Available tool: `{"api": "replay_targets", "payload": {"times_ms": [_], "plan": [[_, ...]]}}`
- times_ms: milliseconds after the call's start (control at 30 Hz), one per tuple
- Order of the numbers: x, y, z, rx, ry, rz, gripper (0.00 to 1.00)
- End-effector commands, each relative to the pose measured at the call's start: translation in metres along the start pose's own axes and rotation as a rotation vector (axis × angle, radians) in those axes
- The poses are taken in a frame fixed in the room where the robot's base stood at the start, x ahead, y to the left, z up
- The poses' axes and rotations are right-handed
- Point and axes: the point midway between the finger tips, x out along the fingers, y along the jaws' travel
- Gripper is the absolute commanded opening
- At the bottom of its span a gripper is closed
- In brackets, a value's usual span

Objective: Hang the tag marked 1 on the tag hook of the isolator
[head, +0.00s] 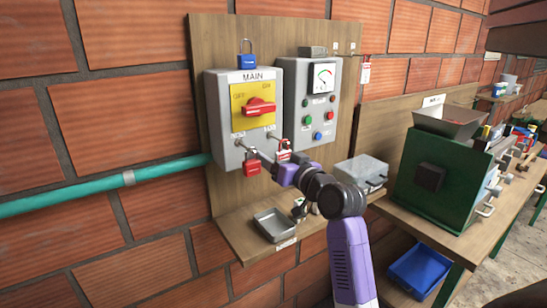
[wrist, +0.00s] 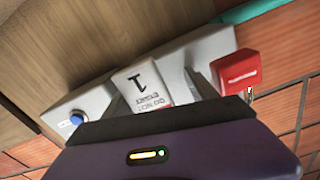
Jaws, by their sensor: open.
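The isolator (head: 243,120) is a grey box marked MAIN with a red switch handle on a yellow plate. The tag marked 1 (head: 284,154) is white and red and shows below the isolator's lower right corner, by the right-hand hook (head: 271,136). In the wrist view the tag (wrist: 145,85) shows its 1 upside down, between my fingers. My gripper (head: 279,163) is open around the tag. I cannot tell whether the tag's hole is around the hook. A red padlock (head: 252,168) hangs at the left hook and also shows in the wrist view (wrist: 236,73).
A grey meter box (head: 314,105) with buttons stands close on the right. A metal tray (head: 272,226) lies on the shelf below. Another tag (head: 365,73) hangs at the board's right. A green machine (head: 436,180) stands farther right.

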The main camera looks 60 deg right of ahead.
Motion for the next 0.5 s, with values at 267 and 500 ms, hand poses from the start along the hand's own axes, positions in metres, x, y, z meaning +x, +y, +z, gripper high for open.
{"api": "replay_targets", "payload": {"times_ms": [267, 500], "plan": [[-0.015, 0.001, 0.001, 0.000, 0.001, 0.000, 0.67], [-0.054, 0.001, 0.002, -0.001, 0.001, 0.002, 0.67]]}}
